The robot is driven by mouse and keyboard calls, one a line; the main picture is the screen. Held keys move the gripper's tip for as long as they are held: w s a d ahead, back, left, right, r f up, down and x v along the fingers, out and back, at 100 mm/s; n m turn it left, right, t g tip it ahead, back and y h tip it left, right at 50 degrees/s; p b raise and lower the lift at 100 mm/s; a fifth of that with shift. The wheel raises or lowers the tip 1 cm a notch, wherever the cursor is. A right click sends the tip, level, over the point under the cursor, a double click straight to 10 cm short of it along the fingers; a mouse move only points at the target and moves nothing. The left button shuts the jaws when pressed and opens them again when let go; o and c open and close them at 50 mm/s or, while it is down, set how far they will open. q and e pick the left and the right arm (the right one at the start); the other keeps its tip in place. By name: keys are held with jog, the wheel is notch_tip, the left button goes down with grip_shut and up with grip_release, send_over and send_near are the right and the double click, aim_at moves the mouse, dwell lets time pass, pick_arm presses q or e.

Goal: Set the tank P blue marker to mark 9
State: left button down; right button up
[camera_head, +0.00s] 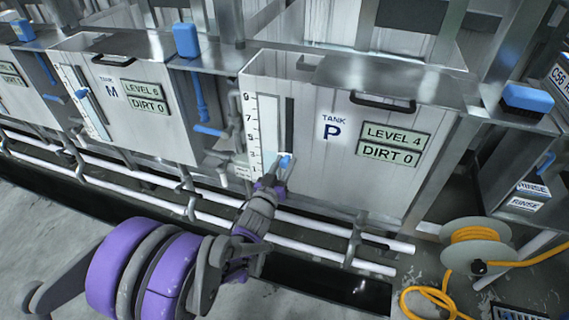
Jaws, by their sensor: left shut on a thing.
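Tank P (310,155) stands in the middle of the head view, with its front facing me. Its white scale (252,125) carries the numbers 1, 3, 5, 7 and 9 from bottom to top, beside a dark vertical slot (289,120). Signs on the tank read LEVEL 4 and DIRT 0. My right gripper is not in view.
Tank M (130,130), with its own blue marker (81,94), stands to the left. White pipes (310,224) run along the tanks' foot. A reel with yellow hose (476,245) and a RINSE unit (528,190) are at the right. The space before tank P's upper scale is clear.

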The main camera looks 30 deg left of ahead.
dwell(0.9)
pick_arm(q)
notch_tip(320, 180, up, 17)
jog(key=p, duration=1.2)
jog(key=shift+r+p, duration=0.3)
jog(key=shift+r, duration=0.2)
jog(key=c, duration=0.7)
grip_release()
jog(key=shift+o, duration=0.9)
jog(key=s+d, duration=0.2)
jog(key=s, duration=0.8)
jog(key=shift+s, duration=0.3)
